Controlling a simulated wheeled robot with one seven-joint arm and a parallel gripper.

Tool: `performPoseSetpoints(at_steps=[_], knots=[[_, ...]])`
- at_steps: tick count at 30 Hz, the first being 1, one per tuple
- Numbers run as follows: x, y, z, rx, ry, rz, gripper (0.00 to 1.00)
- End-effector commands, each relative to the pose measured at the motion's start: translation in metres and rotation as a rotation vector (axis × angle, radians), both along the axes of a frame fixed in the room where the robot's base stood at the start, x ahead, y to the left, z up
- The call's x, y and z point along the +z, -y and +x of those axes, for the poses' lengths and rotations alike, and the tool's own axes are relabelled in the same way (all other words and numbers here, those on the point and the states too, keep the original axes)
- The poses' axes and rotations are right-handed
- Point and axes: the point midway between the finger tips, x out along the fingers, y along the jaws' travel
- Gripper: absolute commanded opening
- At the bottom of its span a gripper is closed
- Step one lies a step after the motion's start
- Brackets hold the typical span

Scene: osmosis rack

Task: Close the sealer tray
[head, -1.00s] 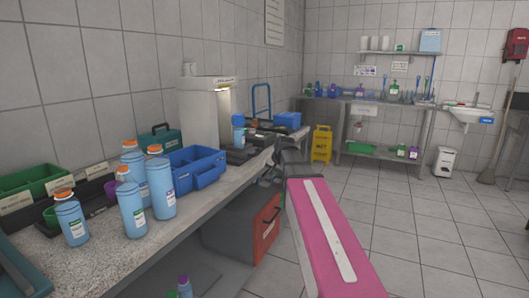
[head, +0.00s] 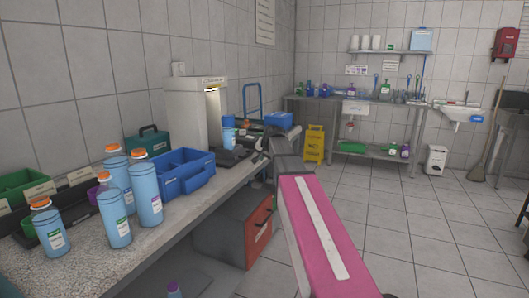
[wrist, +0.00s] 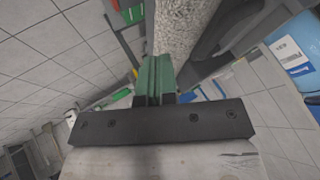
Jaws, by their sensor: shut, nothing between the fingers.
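The sealer (head: 190,108) is a white upright machine with a lit slot, standing on the counter near the back wall in the head view. Its dark tray (head: 230,157) sticks out in front of it, with a blue bottle (head: 228,136) standing at the slot. My gripper shows in the wrist view (wrist: 155,62) with its green fingers together and nothing between them. The fingers are beside the speckled counter edge (wrist: 180,32). In the head view my grey wrist is just right of the tray; the fingertips are too small to make out, so I cannot tell whether they touch it.
Several orange-capped blue bottles (head: 148,195), a blue caddy (head: 182,178) and a green toolbox (head: 147,142) stand on the near counter. A red-fronted cabinet (head: 262,223) is below. A yellow wet-floor sign (head: 314,144) stands beyond. The floor to the right is clear.

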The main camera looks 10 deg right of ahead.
Motion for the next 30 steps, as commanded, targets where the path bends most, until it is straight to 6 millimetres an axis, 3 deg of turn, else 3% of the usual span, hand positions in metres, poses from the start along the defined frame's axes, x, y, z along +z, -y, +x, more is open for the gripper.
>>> performPoseSetpoints(at_steps=[3, 9, 26, 30], knots=[[-0.013, -0.006, 0.016, 0.001, 0.001, 0.000, 0.00], [-0.006, -0.027, 0.029, 0.000, 0.001, -0.001, 0.00], [-0.004, -0.036, 0.034, 0.000, 0.001, -0.001, 0.00], [-0.004, -0.049, 0.045, 0.002, 0.000, 0.000, 0.00]])
